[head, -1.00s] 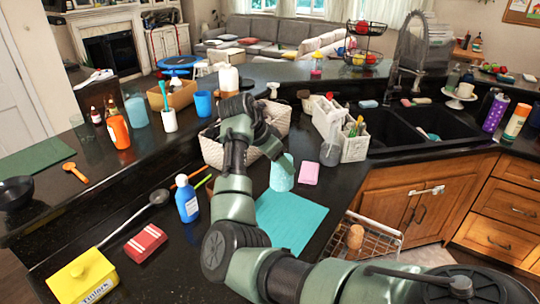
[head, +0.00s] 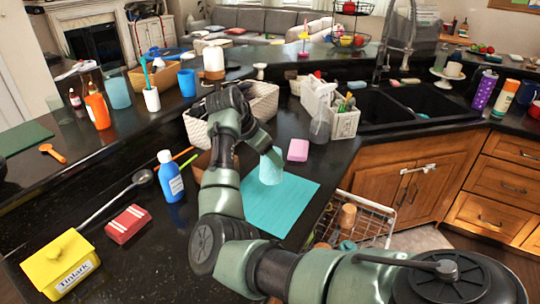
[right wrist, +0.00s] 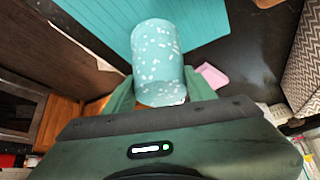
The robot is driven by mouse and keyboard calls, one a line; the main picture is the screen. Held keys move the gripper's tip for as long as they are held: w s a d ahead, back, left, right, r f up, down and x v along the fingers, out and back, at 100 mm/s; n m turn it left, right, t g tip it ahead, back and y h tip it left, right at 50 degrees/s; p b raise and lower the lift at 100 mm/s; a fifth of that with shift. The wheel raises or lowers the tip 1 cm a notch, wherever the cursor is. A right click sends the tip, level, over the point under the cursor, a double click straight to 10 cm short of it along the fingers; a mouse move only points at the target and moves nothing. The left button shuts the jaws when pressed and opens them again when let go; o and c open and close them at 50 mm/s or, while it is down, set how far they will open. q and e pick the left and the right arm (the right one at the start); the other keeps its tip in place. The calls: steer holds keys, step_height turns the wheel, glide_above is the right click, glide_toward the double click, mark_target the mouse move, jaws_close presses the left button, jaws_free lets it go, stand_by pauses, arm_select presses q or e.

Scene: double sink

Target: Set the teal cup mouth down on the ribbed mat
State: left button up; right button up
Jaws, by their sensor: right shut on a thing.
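The teal cup (head: 271,168) with pale speckles is held by my right gripper (right wrist: 160,90). In the head view it is roughly upright, its wider end down, over the upper left part of the ribbed teal mat (head: 285,208). I cannot tell whether it touches the mat. In the right wrist view the cup (right wrist: 158,48) sits between the green fingers, with the mat (right wrist: 100,22) beyond it. In the head view my right arm largely hides the fingers. My left gripper is not in view.
A pink sponge (head: 298,150) lies behind the mat. A white woven basket (head: 262,103) and a white caddy (head: 344,124) stand farther back. A blue bottle (head: 171,178) is left of my arm. An open dish rack (head: 380,215) lies below the counter edge at right.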

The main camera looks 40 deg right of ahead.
mark_target(263, 166)
steer(key=shift+f+b, duration=1.25)
steer(key=shift+f, duration=2.05)
steer(key=o, duration=1.4)
steer(key=shift+o, duration=0.2)
steer(key=b+v, duration=0.1)
steer(key=v, duration=0.7)
steer(key=shift+d, duration=0.1)
